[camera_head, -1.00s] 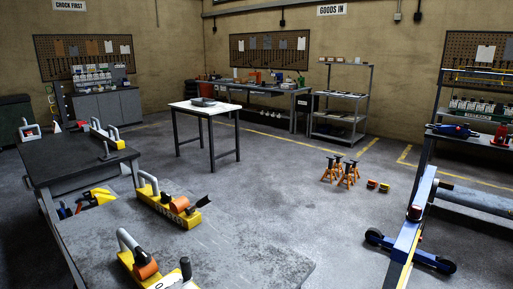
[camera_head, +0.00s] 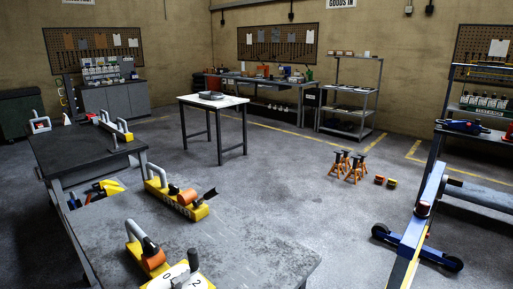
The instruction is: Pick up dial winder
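A yellow device with a grey handle, an orange roller (camera_head: 154,259) and a white dial (camera_head: 181,279) marked with numbers stands on the near dark table (camera_head: 240,245). It looks like the dial winder. Its lower part is cut off by the bottom edge of the head view. A second yellow device (camera_head: 180,202) with a grey handle, an orange roller and a dark lever stands behind it on the same table. Neither of my grippers shows in this view.
Another dark bench (camera_head: 90,150) at the left carries more handled devices. A white-topped table (camera_head: 213,101) stands mid-room. Orange jack stands (camera_head: 350,166) are on the floor, with a blue wheeled frame (camera_head: 410,238) at the right.

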